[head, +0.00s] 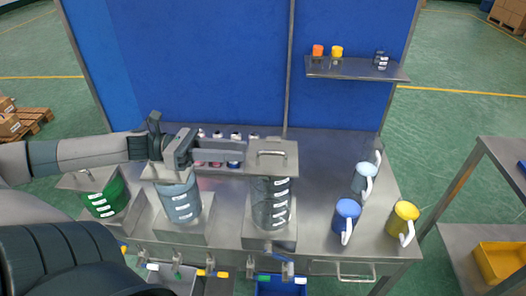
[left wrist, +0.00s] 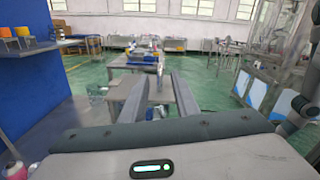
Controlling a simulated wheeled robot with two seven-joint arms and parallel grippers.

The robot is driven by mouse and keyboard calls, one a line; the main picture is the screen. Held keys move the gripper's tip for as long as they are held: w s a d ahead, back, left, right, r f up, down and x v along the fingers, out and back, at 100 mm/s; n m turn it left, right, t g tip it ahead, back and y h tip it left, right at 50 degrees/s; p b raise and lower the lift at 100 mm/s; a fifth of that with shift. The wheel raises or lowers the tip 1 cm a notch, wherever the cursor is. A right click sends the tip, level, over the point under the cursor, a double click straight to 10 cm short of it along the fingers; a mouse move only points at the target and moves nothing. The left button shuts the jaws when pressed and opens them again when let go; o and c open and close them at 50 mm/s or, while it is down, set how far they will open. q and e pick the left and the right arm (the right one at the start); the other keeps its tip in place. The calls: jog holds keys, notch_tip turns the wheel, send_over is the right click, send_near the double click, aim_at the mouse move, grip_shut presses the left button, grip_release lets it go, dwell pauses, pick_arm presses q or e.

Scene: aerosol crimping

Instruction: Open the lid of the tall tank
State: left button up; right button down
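The tall tank (head: 270,205) is a dark, glassy cylinder with white labels, in the middle of the steel bench in the head view. Its flat steel lid (head: 288,165), with a bar handle (head: 270,153) on top, lies over the tank's mouth. My left gripper (head: 244,156) comes in from the left, with its fingers level and pointing right at the lid's left edge. Whether they touch the lid, I cannot tell. In the left wrist view the two fingers (left wrist: 158,88) are apart, with no object clearly held between them. My right gripper is not in view.
A blue-grey tank (head: 180,203) stands under my left gripper, and a green tank (head: 102,198) stands farther left. Blue (head: 346,216), yellow (head: 403,222) and pale blue (head: 363,180) jugs stand at right. A small shelf (head: 355,70) is on the blue back panel.

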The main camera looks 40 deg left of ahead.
aim_at(263, 152)
pick_arm(q)
jog(key=b+x, duration=0.1)
jog(key=x, duration=0.1)
jog(key=b+x, duration=0.2)
jog(key=x, duration=0.1)
jog(key=shift+w+d+f, duration=0.1)
jog(key=shift+d+f, duration=0.05)
jog(key=shift+f, duration=0.1)
jog(key=shift+r+b+x, duration=0.2)
jog(key=shift+b+x, duration=0.75)
jog(key=shift+b, duration=0.15)
jog(key=shift+c, duration=0.7)
grip_shut()
